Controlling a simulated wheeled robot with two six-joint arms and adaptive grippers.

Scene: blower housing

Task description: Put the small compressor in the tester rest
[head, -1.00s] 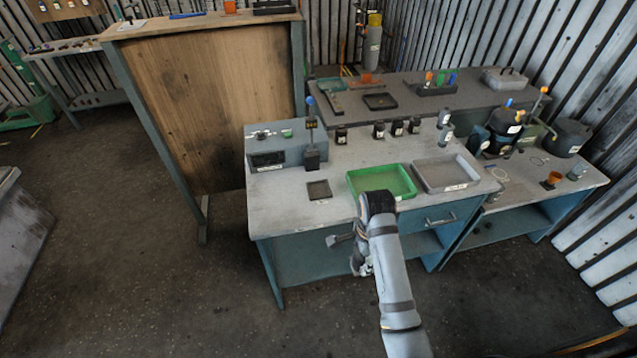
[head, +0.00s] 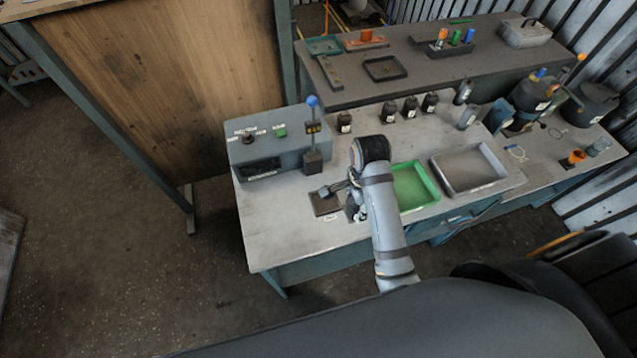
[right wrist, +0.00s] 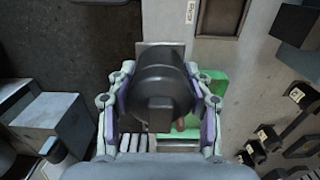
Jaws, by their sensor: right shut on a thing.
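My right gripper (head: 345,192) is over the front left part of the workbench. In the right wrist view this gripper (right wrist: 160,85) is shut on a dark, rounded body with a block on its near face, which looks like the small compressor (right wrist: 158,82). In the head view the arm and fingers mostly hide it. A dark square pad with a label, apparently the tester rest (head: 324,207), lies just left of the gripper, in front of the tester (head: 275,152). The pad also shows at the top of the right wrist view (right wrist: 218,18), apart from the held body. My left gripper is not in view.
The tester's upright post with a blue ball (head: 312,135) stands close behind the pad. A green tray (head: 420,187) and a grey tray (head: 470,168) lie to the right. Several black labelled jars (head: 390,112) line the back. Bare bench top (head: 270,225) lies left of the pad.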

